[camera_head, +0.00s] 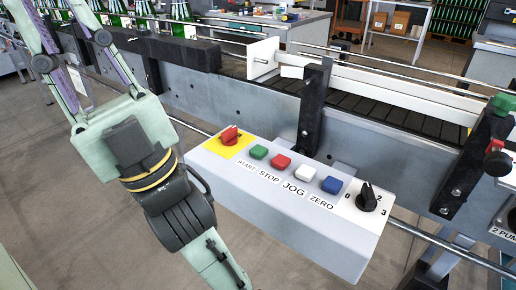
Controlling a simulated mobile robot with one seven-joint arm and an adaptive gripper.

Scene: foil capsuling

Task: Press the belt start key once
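The belt start key is a green button (258,152) with the label START below it. It sits on the sloped top of a grey control box (290,222), and nothing covers it. My gripper (58,28) is at the upper left of the head view, to the left of the box and apart from the key. The fingertips seem to run to the top edge of the picture.
Also on the box are a red knob (230,135) on yellow, a red STOP key (281,161), a white JOG key (305,173), a blue ZERO key (332,184) and a black selector (367,198). A conveyor (370,107) with green bottles (184,18) runs behind.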

